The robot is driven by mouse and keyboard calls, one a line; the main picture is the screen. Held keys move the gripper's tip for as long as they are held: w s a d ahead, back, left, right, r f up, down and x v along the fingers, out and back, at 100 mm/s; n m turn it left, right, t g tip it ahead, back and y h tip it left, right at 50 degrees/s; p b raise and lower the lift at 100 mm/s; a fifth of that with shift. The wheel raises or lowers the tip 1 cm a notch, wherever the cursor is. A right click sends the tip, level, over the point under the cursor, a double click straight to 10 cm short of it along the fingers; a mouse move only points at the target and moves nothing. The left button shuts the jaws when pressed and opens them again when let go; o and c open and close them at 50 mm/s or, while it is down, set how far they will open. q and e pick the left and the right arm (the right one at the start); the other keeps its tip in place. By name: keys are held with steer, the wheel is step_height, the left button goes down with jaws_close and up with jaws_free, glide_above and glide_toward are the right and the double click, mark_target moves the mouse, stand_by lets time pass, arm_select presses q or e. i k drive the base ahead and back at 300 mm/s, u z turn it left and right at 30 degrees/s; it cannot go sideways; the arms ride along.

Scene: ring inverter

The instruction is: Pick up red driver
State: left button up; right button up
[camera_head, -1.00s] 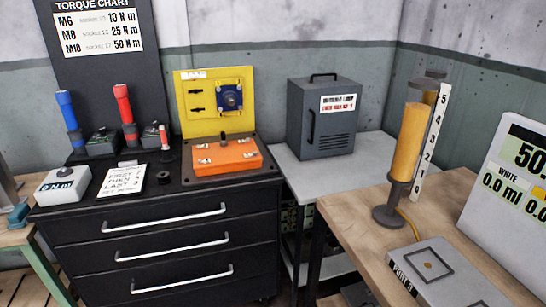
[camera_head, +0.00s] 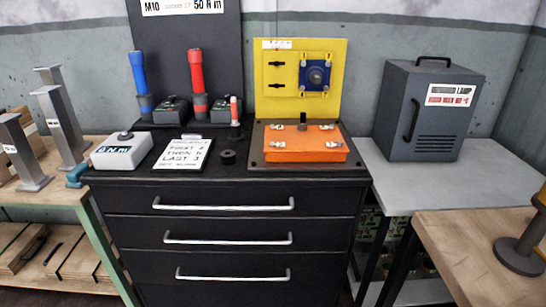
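The red driver (camera_head: 196,72) stands upright on the black tool cabinet, in front of the dark torque chart board. A smaller red-topped tool (camera_head: 234,110) stands to the right of the red driver, nearer the yellow panel. Neither of my grippers shows in the head view.
The black cabinet (camera_head: 230,183) also bears a white torque readout box (camera_head: 122,150), an instruction card (camera_head: 184,153), a black socket (camera_head: 227,157), an orange block (camera_head: 305,144) and a yellow panel (camera_head: 277,105). A grey case (camera_head: 425,115) stands on the right table.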

mark_target(195, 56)
steer(key=k, duration=0.5)
steer(key=u, duration=1.5)
steer(key=i, duration=1.3)
steer(key=z, duration=2)
